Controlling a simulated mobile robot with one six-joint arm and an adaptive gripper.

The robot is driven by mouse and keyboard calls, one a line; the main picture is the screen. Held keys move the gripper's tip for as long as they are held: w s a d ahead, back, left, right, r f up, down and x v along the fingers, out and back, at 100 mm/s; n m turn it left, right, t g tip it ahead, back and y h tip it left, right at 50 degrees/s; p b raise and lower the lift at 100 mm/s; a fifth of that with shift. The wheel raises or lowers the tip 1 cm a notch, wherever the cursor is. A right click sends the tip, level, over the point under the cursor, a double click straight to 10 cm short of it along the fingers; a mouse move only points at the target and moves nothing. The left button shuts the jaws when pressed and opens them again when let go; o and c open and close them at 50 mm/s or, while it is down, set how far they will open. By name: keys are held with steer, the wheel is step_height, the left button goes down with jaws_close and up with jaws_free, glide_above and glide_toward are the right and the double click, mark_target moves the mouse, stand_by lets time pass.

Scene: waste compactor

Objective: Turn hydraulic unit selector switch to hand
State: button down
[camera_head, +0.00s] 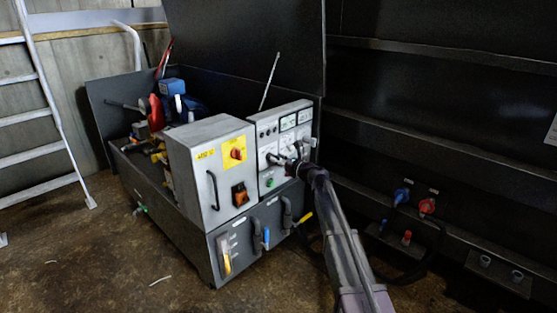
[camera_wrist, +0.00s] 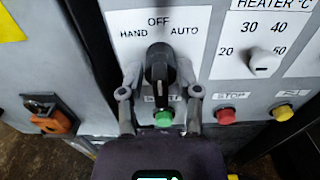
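The black selector switch (camera_wrist: 160,66) is in the middle of the wrist view on a light panel. Its handle stands about upright under OFF, with HAND at the left and AUTO at the right. My gripper (camera_wrist: 160,93) has its two fingertips apart, one on each side of the handle's lower part. Gaps show between fingertips and handle. In the head view my gripper (camera_head: 284,161) is at the front of the light control panel (camera_head: 265,126) of the hydraulic unit, and the arm hides the switch there.
Below the switch are a green button (camera_wrist: 163,118), a red STOP button (camera_wrist: 226,116) and a yellow button (camera_wrist: 282,112). A white heater knob (camera_wrist: 264,62) is at the right. A grey cabinet (camera_head: 207,165) with an orange switch (camera_head: 240,194) adjoins at the left.

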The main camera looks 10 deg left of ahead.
steer(key=shift+n, duration=0.3)
steer(key=n, duration=0.3)
steer(key=shift+s+a+n, duration=0.15)
steer(key=shift+s+n, duration=0.05)
steer(key=shift+n, duration=0.1)
steer(key=n, duration=0.4)
steer(key=shift+s+a+f+n, duration=0.15)
steer(key=shift+n, duration=0.25)
stand_by(0.3)
steer(key=c, duration=0.7)
jaws_free()
steer(key=shift+o, duration=0.2)
steer(key=v, duration=1.2)
